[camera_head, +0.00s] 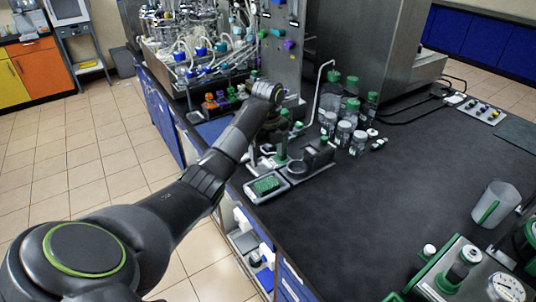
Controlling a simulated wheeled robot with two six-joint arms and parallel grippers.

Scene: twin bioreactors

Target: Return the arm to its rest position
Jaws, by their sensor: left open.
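My left arm (205,180) comes in from the lower left and reaches over the near edge of the dark bench. Its wrist bends down at the far end. My left gripper (272,140) is open, small in the picture and partly hidden by my own arm. It is over the bench's left part, close to a small stand with green parts (283,155). I cannot tell whether it touches anything. My right gripper is not in view.
Bottles with green caps (342,128) stand right of my left gripper. A green-screened device (267,185) lies at the bench edge. The bioreactor rig (200,45) is behind. The bench middle (365,215) and tiled floor (70,160) are clear.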

